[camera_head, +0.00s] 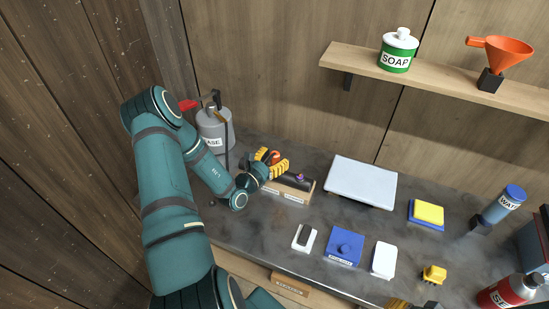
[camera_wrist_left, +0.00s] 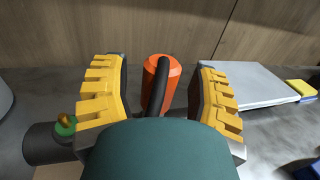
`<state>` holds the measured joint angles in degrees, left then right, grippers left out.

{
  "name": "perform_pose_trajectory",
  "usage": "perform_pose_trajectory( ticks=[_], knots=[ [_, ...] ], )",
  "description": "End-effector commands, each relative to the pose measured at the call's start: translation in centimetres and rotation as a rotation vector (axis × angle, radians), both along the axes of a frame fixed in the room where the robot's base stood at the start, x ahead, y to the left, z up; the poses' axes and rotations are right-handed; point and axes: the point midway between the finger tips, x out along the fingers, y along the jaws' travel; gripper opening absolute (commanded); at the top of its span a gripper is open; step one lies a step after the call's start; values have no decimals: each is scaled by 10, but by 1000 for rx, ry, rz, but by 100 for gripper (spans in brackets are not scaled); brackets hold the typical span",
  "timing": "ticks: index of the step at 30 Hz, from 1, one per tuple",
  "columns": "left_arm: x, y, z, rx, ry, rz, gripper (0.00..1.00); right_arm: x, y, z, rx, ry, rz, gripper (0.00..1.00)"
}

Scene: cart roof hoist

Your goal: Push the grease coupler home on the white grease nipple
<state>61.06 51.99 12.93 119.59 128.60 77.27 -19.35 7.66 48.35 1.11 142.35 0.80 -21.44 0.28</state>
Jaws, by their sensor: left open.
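The orange grease coupler (camera_head: 274,155) is at the dark shaft (camera_head: 292,185) on a labelled wooden block (camera_head: 297,197). In the left wrist view the coupler (camera_wrist_left: 160,72) stands between the yellow fingers of my left gripper (camera_wrist_left: 160,95), with a gap on each side and a black hose over it. My left gripper (camera_head: 271,164) is open around it. A purple nipple (camera_head: 300,177) shows on the shaft, and a green nipple (camera_wrist_left: 65,124) in the left wrist view. I cannot see the white nipple. My right gripper (camera_head: 409,304) is cut off at the bottom edge.
A grey grease canister (camera_head: 215,130) stands behind my left arm. A white panel (camera_head: 361,182), a blue box (camera_head: 344,247), a yellow sponge (camera_head: 428,212) and a red bottle (camera_head: 508,291) are to the right. A shelf (camera_head: 440,80) is above.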

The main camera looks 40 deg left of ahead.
Motion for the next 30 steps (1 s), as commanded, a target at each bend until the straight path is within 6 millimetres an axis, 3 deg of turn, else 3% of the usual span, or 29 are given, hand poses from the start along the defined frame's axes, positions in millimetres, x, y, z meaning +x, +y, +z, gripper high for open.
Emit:
perform_pose_trajectory(
  ticks=[5, 21, 30],
  knots=[
    [-11, 0, 0, 0, 1, 1, 59, 0, 0, 0, 0, 0, 0, 47],
    [-107, -4, 0, 0, 2, 2, 59, 0, 0, 0, 0, 0, 0, 47],
    [-120, -6, 0, 0, 0, 0, 59, 0, 0, 0, 0, 0, 0, 47]
  ],
)
